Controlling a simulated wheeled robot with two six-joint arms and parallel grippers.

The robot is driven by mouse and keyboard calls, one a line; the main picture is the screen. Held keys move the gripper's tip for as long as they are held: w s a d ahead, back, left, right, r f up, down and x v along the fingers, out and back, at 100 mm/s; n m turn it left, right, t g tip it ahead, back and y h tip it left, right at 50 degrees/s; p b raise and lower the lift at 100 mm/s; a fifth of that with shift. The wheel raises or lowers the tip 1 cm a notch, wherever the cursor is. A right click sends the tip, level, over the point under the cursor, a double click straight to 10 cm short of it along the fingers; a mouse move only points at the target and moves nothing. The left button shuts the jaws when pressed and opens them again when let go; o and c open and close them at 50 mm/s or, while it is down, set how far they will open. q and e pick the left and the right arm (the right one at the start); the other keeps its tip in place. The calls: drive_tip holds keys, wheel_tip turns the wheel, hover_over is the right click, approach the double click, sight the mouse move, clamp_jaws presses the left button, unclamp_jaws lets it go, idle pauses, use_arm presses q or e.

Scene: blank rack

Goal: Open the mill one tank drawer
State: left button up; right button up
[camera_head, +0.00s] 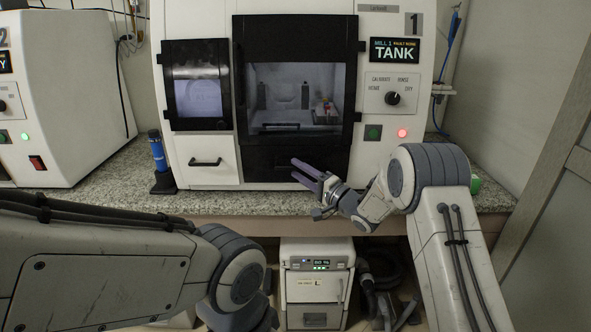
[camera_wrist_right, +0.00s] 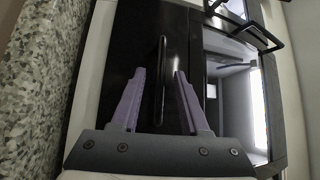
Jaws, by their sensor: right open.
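Mill 1 (camera_head: 180,22) stands on the counter with a sign reading TANK (camera_head: 394,50). Below its dark window is a black drawer front (camera_head: 262,162), which looks shut. In the right wrist view the black front (camera_wrist_right: 134,45) fills the middle and carries a thin dark handle bar (camera_wrist_right: 161,85). My right gripper (camera_head: 294,168) is at the black front with its purple fingers apart. In the wrist view the open fingers (camera_wrist_right: 160,75) lie on either side of the bar, with gaps showing and no grip. My left arm crosses the lower left; its gripper is out of sight.
A white drawer (camera_head: 212,176) with a black handle is left of the black front. A blue bottle (camera_head: 157,150) stands beside the mill. Another machine (camera_head: 70,90) stands at left. A white unit (camera_head: 316,285) sits below the granite counter (camera_head: 235,202).

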drive_tip(key=shift+x, duration=0.9)
clamp_jaws()
idle(0.8)
